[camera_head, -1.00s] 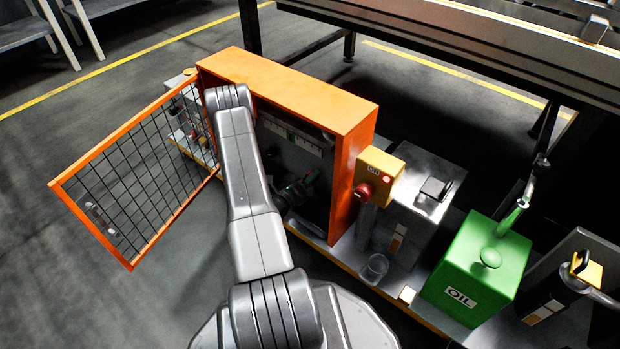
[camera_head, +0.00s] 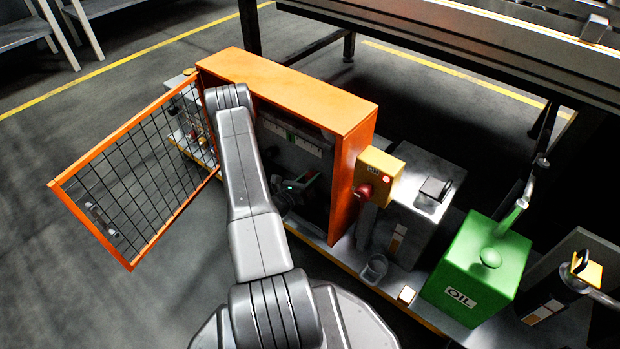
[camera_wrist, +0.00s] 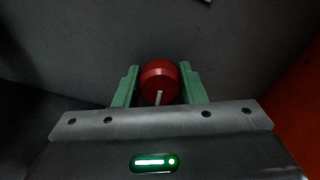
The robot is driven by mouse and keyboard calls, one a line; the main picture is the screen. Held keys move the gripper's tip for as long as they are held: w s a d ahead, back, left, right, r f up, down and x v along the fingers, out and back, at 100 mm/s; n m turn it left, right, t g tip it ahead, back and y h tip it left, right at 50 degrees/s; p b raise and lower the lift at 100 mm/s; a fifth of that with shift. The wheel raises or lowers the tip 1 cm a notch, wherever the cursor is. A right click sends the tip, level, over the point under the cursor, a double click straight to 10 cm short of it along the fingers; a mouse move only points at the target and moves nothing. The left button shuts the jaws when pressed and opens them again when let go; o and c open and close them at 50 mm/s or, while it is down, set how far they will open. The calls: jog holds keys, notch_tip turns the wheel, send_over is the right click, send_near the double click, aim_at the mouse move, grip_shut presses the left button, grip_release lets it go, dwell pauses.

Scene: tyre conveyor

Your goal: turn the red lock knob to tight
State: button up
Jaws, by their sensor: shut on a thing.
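The red lock knob (camera_wrist: 160,80) shows in the wrist view between the two green fingers of my gripper (camera_wrist: 158,86). It is round, with a pale mark on its near side pointing down and slightly left. The fingers are shut on it, one at each side. In the head view my gripper (camera_head: 297,186) is inside the orange cabinet (camera_head: 290,88), partly hidden by my arm. The knob cannot be made out there. Any tight or loose labels beside the knob are not visible.
The cabinet's mesh door (camera_head: 140,170) stands open to the left. A yellow switch box (camera_head: 380,172) with a red knob is on the cabinet's right side. A green oil can (camera_head: 475,265) stands farther right. A conveyor (camera_head: 480,45) runs behind.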

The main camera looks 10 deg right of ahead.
jog(key=shift+s+f, duration=0.1)
jog(key=o, duration=1)
jog(key=shift+a, duration=0.1)
jog(key=p+v, duration=0.3)
jog(key=v, duration=1)
jog(key=shift+s+a+p, duration=0.2)
jog(key=shift+a+p, duration=0.05)
jog(key=shift+p, duration=0.1)
jog(key=b+x, duration=0.3)
jog(key=x, duration=1.1)
jog(key=shift+b, duration=0.35)
jog(key=shift+a, duration=0.1)
